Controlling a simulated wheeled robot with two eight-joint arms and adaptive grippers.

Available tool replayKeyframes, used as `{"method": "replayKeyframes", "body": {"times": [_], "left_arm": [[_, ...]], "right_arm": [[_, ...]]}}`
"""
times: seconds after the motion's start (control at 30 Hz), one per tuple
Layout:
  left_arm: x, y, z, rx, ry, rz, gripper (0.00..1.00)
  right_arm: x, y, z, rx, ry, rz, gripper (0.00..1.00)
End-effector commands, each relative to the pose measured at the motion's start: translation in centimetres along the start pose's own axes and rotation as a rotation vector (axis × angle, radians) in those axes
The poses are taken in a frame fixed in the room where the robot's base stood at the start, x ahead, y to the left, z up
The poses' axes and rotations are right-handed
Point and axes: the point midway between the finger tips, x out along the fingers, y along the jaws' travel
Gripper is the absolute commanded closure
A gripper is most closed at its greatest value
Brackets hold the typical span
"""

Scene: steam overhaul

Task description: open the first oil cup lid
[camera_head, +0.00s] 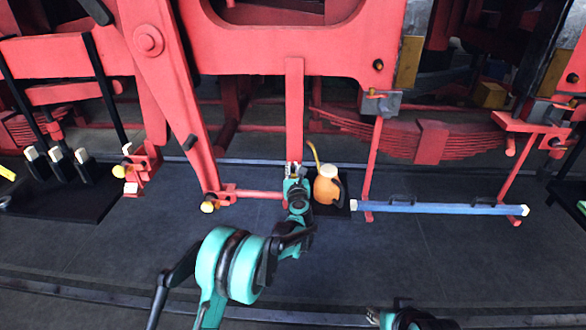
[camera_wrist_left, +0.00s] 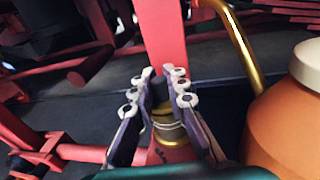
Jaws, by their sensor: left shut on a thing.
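A brass oil cup (camera_wrist_left: 168,128) with a dark lid (camera_wrist_left: 159,92) stands at the foot of a red upright bar in the left wrist view. My left gripper (camera_wrist_left: 161,88) has its two pale-tipped fingers on either side of the lid and is shut on it. The lid looks down on the cup. In the head view my left gripper (camera_head: 293,170) is at the lower end of the red bar (camera_head: 294,110) and hides the cup. Part of my right arm shows at the bottom edge; its gripper (camera_head: 374,316) is too small and cut off to judge.
An orange oil can (camera_head: 327,188) with a brass spout stands just right of my left gripper, very close to it. A blue bar (camera_head: 430,208) lies farther right. Red rods and linkages (camera_head: 170,90) stand to the left.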

Motion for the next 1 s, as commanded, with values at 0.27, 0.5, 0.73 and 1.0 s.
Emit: {"method": "replayKeyframes", "body": {"times": [0.27,0.5,0.73,1.0], "left_arm": [[0.5,0.0,1.4,0.025,0.169,0.0,1.0],[1.1,-0.1,2.0,0.052,0.342,-0.001,1.0],[1.6,-0.2,2.2,0.074,0.469,-0.002,1.0],[1.9,-0.3,2.2,0.086,0.539,-0.003,1.0]], "right_arm": [[-2.4,0.0,-1.7,0.0,0.0,0.0,0.6],[-4.3,0.0,-3.1,0.0,0.0,0.0,0.6],[-5.5,0.0,-4.0,0.0,0.0,0.0,0.6],[-6.1,0.0,-4.4,0.0,0.0,0.0,0.6]]}}
